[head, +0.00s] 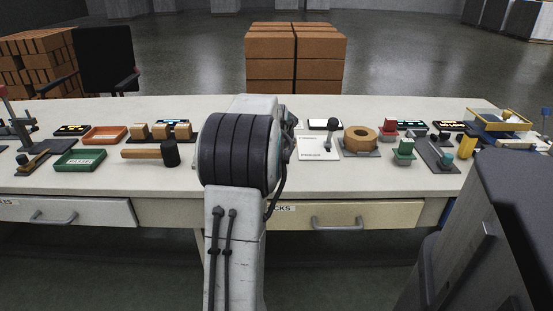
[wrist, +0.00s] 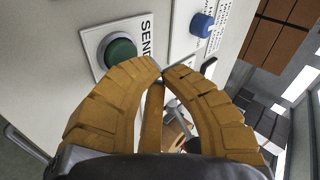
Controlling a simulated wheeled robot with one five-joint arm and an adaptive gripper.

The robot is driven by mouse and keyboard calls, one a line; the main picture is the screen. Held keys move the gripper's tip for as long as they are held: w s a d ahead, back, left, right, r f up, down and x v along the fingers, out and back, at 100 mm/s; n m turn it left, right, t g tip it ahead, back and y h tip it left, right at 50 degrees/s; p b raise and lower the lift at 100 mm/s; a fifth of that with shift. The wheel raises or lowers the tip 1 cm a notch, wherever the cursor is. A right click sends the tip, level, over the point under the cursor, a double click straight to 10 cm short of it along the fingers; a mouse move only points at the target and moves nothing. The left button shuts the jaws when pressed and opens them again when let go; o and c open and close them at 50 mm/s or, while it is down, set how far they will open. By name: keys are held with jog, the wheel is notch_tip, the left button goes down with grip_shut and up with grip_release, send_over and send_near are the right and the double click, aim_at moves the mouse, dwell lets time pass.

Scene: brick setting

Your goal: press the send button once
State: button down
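The green send button (wrist: 120,51) is a round dome in a grey ring on a white plate (wrist: 94,36) lettered "SEND", in the upper left of the wrist view. My gripper (wrist: 161,72) has two ribbed yellow-brown fingers whose tips meet, with nothing seen between the tips. The left fingertip lies just to the right of and below the button in the picture; I cannot tell whether it touches. In the head view my arm hides the gripper, and I cannot make out the send button there.
A blue button (wrist: 201,25) on another white plate lies to the right of the send button. Brick stacks (head: 296,58) stand behind.

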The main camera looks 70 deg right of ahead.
jog(key=shift+r+p, duration=1.55)
jog(key=shift+r, duration=0.65)
jog(key=w+a+r+n+t+y+p, duration=0.1)
jog(key=w+a+r+n+p, duration=0.4)
jog(key=a, duration=0.4)
jog(key=w+a+r+n+t+y+p, duration=0.1)
jog(key=w+a+r+n+y+p, duration=0.15)
jog(key=w+a, duration=0.55)
jog(key=w+a+r+n+t+y+p, duration=0.1)
jog(key=w+a+r+n+p, duration=0.35)
jog(key=a, duration=0.55)
jog(key=s+a+r+n+y+p, duration=0.1)
jog(key=a+r+n+p, duration=0.2)
jog(key=a, duration=0.5)
jog(key=a+r+n+y+p, duration=0.15)
jog(key=a+n, duration=0.25)
jog(key=a, duration=0.4)
jog(key=s+a+r+n+g+y+p, duration=0.1)
jog(key=s+a+r+n+y+p, duration=0.1)
jog(key=s+a+n+p, duration=0.5)
jog(key=s+a+r+n, duration=0.1)
jog(key=s+a+n, duration=0.2)
jog(key=a, duration=0.3)
jog(key=shift+s+a+p, duration=0.2)
jog(key=shift+p, duration=0.15)
